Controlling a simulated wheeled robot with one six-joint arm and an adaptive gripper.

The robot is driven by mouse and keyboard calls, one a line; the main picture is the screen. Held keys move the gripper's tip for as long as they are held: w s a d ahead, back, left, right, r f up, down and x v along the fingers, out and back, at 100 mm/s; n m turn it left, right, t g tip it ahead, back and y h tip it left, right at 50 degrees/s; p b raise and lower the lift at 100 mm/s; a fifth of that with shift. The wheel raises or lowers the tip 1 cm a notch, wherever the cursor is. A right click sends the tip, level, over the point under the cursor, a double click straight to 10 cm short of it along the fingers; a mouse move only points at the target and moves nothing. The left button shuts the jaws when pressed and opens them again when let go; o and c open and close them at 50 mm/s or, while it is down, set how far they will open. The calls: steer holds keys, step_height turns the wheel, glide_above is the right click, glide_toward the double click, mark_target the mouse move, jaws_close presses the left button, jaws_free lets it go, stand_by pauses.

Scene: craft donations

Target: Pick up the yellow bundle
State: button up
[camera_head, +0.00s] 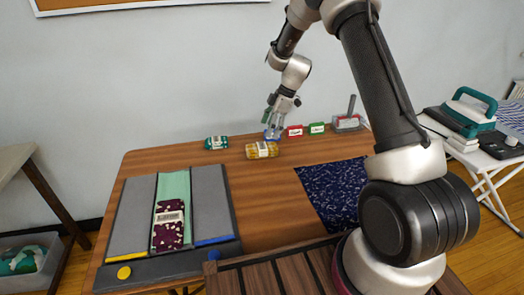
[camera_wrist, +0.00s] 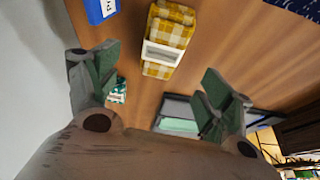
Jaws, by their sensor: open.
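The yellow bundle (camera_head: 262,150) is a folded yellow-and-white checked cloth with a pale paper band. It lies on the wooden table (camera_head: 270,205) near the back. In the wrist view the yellow bundle (camera_wrist: 168,38) shows beyond my fingertips, toward the top and between the two fingers' lines. My gripper (camera_head: 277,125) is above the back of the table, behind the bundle in the head view. In the wrist view my gripper (camera_wrist: 155,85) has its green-padded fingers wide apart with nothing between them. The gripper is not touching the bundle.
A teal bundle (camera_head: 216,143) lies left of it. A grey folding board (camera_head: 124,220) holds a dark patterned bundle (camera_head: 168,226). Navy cloth (camera_head: 330,190) lies right.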

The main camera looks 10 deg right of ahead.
mark_target(262, 145)
steer(key=x, duration=0.3)
steer(key=shift+w+f, duration=0.15)
steer(key=shift+f, duration=0.25)
steer(key=x, duration=0.5)
steer(key=shift+s+a+f, duration=0.15)
steer(key=shift+s+f, duration=0.15)
steer(key=shift+f, duration=0.05)
steer(key=c, duration=1.1)
